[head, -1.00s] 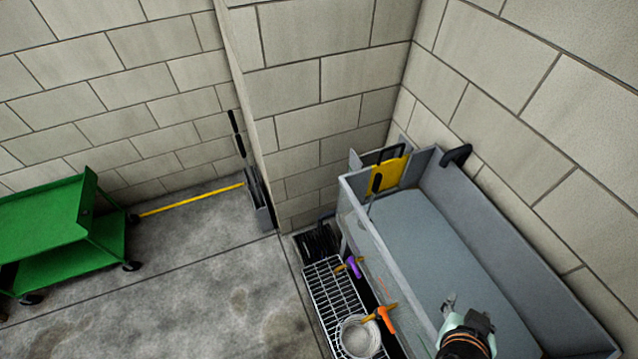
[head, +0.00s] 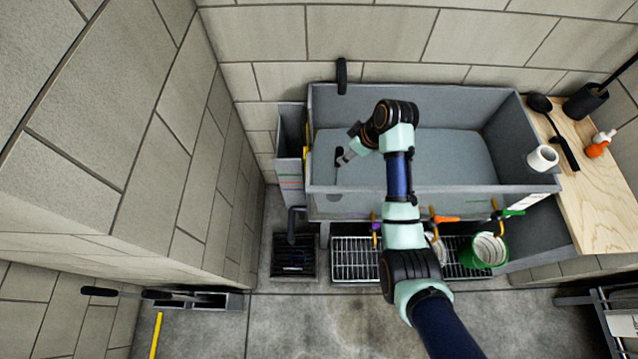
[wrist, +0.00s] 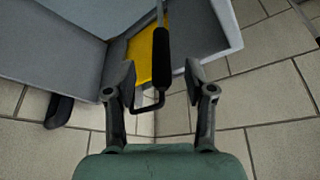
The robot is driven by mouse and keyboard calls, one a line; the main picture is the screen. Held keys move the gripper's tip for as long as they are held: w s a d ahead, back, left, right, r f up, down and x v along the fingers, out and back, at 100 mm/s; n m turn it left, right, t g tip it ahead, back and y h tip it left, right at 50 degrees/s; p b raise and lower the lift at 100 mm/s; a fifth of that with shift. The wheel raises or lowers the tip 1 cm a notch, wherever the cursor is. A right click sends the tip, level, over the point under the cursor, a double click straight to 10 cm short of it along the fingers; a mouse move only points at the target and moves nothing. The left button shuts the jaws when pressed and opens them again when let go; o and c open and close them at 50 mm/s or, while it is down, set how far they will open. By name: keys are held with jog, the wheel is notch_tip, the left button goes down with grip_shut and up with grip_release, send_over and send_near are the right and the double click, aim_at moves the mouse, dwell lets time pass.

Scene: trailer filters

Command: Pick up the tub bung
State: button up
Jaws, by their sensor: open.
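The tub bung looks to be the upright thin grey rod with a black grip (head: 339,155) at the left end of the grey tub (head: 460,175). Its foot is hard to make out. In the wrist view the black grip (wrist: 163,60) lies between the two fingers, with its rod running up the picture. My gripper (head: 346,156) is at the grip, over the left end of the tub. It is open, with a gap on both sides of the grip. I cannot tell how deep the grip sits between the fingers.

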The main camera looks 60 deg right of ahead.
jog(key=b+x, duration=0.1)
jog(key=x, duration=0.6)
jog(key=shift+w, duration=0.2)
grip_shut()
